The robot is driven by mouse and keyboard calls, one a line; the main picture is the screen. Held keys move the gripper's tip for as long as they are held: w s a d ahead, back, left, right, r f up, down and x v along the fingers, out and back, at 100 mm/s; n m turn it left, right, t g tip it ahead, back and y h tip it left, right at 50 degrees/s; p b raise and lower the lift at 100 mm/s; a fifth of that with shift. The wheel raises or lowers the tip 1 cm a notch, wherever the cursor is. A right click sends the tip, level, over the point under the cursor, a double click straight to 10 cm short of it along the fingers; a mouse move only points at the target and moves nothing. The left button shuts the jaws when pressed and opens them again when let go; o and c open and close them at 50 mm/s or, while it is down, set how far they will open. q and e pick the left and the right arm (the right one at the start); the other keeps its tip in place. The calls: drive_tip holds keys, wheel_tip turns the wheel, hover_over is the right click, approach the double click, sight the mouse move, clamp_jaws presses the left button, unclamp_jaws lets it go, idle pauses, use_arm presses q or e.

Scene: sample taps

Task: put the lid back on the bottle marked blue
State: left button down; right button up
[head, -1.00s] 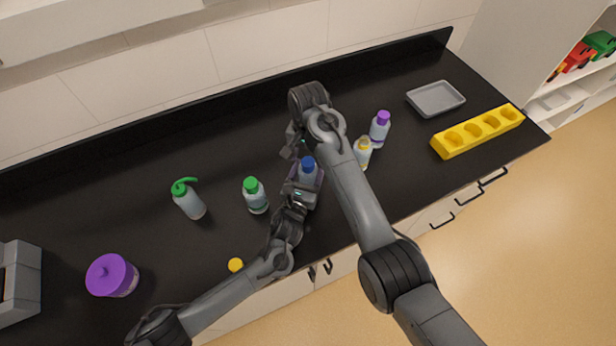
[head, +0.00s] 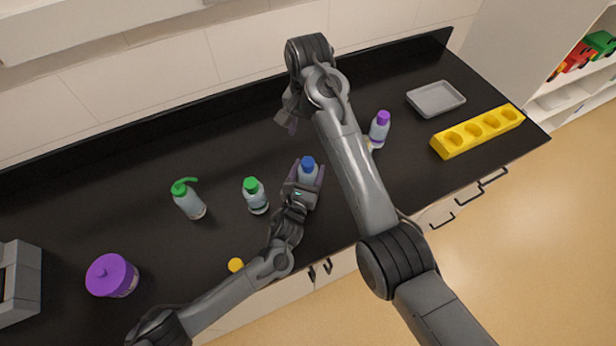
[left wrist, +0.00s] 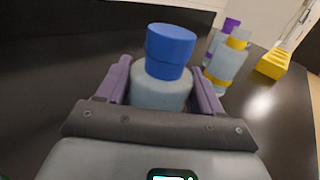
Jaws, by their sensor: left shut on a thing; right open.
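The bottle marked blue (head: 309,175) stands upright on the dark counter with its blue lid (head: 307,163) sitting on its top. In the left wrist view the blue lid (left wrist: 170,47) rests on the neck of the pale bottle (left wrist: 161,92). My left gripper (head: 307,186) is shut around the bottle's body, one purple finger on each side. My right gripper (head: 287,118) is open and empty, behind the bottle and toward the wall, partly hidden by its own arm.
A green-lidded bottle (head: 256,196) and a green pump bottle (head: 189,200) stand to the left. A purple-lidded bottle (head: 379,130) and a yellow-marked bottle (left wrist: 228,62) stand to the right. A purple jar (head: 112,276), yellow rack (head: 478,132) and grey tray (head: 436,98) are farther out.

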use_arm(q)
drive_tip(key=shift+c, duration=0.4)
unclamp_jaws()
drive_tip(key=p+v, duration=0.1)
drive_tip(key=v, duration=1)
